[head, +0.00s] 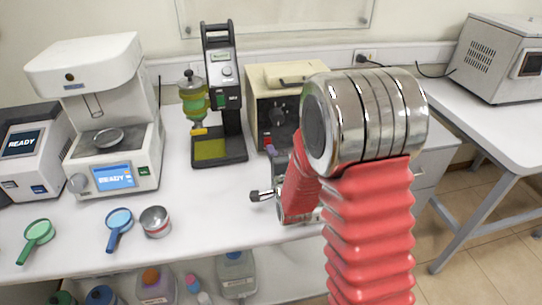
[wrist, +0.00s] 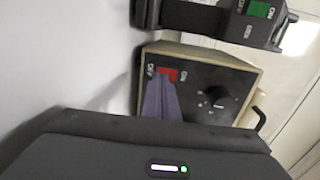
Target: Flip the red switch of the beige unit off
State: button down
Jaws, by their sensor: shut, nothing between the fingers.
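The beige unit (head: 256,78) stands at the back of the bench, right of the black stand. It also shows in the wrist view (wrist: 205,58), with its dark front panel and a black knob. Its red switch (wrist: 173,74) sits between OFF and ON labels on that panel. My gripper (wrist: 161,78) is shut and empty, its purple-grey fingers pointing at the panel. The fingertips are at the red switch and overlap part of it; I cannot tell whether they touch. In the head view my gripper (head: 271,150) is low in front of the unit, partly hidden by my arm.
A black stand (head: 223,75) with a green switch is close left of the unit. A white machine (head: 105,110) is farther left. Two magnifiers (head: 119,224) and a tin (head: 155,221) lie at the front left. Bare bench lies in the middle.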

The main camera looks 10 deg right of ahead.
jog(key=shift+w+d+f, duration=0.1)
jog(key=shift+w, duration=0.5)
jog(key=shift+w, duration=0.1)
jog(key=shift+w+f, duration=0.1)
jog(key=shift+w, duration=0.05)
